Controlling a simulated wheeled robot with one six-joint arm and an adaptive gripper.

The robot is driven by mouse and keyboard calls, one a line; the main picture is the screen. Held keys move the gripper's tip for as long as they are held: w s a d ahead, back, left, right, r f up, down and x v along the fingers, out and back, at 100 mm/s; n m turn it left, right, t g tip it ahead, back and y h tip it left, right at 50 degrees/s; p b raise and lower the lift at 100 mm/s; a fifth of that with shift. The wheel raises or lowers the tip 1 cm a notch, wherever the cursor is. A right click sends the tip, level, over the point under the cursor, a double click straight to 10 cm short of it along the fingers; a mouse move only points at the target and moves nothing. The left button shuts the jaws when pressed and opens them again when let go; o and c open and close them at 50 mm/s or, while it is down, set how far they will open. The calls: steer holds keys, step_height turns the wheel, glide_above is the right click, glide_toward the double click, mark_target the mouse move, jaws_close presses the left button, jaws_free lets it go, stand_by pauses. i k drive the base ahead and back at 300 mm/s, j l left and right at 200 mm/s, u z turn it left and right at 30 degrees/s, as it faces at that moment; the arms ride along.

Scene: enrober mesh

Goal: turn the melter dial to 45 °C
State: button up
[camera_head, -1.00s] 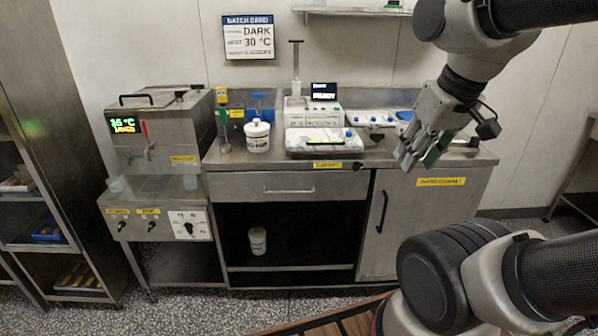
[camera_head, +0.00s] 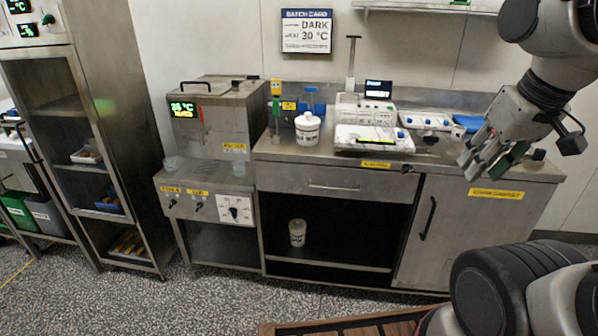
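The melter (camera_head: 218,126) is a steel box unit at the left end of the bench, with a green and yellow lit display (camera_head: 183,108) that seems to read 35 °C. Its dial (camera_head: 235,211) is a dark knob on a white plate at the right of the lower front panel. The dial's markings are too small to read. My gripper (camera_head: 487,165) is at the right, over the bench's right end and far from the dial. Its fingers look apart, with nothing seen between them.
Two small dark knobs (camera_head: 184,205) sit left of the dial. A white tub (camera_head: 308,129), a scale (camera_head: 372,140) and other devices stand on the bench (camera_head: 335,178). A steel rack (camera_head: 100,130) stands at the left. The speckled floor before the melter is clear.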

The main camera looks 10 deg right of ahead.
mark_target(233, 211)
steer(key=i+j, duration=0.1)
steer(key=j, duration=0.3)
steer(key=i+j, duration=0.1)
steer(key=j, duration=0.35)
steer(key=i+j, duration=0.1)
steer(key=j, duration=0.3)
steer(key=j+u, duration=0.1)
steer(key=j, duration=0.35)
steer(key=i, duration=0.05)
